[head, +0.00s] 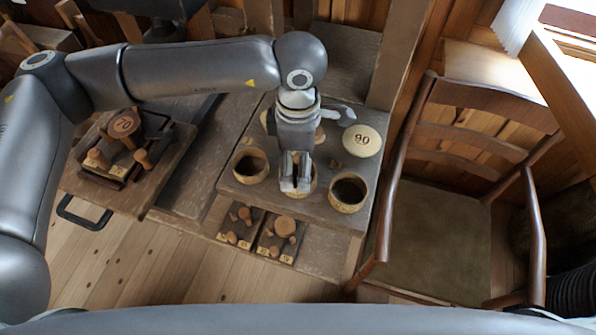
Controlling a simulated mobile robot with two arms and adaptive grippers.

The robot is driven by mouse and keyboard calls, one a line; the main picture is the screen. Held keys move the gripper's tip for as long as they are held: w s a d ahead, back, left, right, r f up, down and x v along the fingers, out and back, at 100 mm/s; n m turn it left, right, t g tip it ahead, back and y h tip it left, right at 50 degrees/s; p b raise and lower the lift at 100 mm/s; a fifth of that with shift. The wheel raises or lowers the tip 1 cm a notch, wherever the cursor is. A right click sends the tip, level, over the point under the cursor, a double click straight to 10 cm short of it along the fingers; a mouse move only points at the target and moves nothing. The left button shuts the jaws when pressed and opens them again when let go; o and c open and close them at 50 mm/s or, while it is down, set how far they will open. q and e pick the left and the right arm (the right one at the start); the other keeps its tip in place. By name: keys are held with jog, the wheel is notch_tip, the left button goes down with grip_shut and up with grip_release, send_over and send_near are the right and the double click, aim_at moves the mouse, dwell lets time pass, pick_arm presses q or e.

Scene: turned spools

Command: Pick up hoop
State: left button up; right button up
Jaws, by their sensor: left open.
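My left gripper (288,187) points down over the wooden table (236,200), with its jaws over a round pale wooden piece (312,178) that it mostly hides. I cannot tell whether they touch it. Two similar round wooden pieces with dark hollows stand on either side, one to the left (251,165) and one to the right (348,192). I cannot tell which thing is the hoop; none shows clearly as a plain ring. The left gripper is open, and nothing shows held in it. My right gripper is not in view.
A pale disc marked 90 (362,140) is at the table's right. Small trays with wooden pegs (284,227) sit at the front edge. A board with a disc marked 70 (123,124) is at the left. A wooden chair (437,240) stands close on the right.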

aim_at(295, 194)
pick_arm(q)
jog(key=f, duration=0.1)
jog(key=f+p, duration=0.1)
jog(key=f, duration=0.1)
jog(key=shift+s+d+f+p, duration=0.15)
jog(key=shift+s+f+p, duration=0.1)
jog(key=shift+p, duration=0.1)
jog(key=shift+f, duration=0.45)
jog(key=shift+w, duration=0.1)
jog(key=c, duration=0.8)
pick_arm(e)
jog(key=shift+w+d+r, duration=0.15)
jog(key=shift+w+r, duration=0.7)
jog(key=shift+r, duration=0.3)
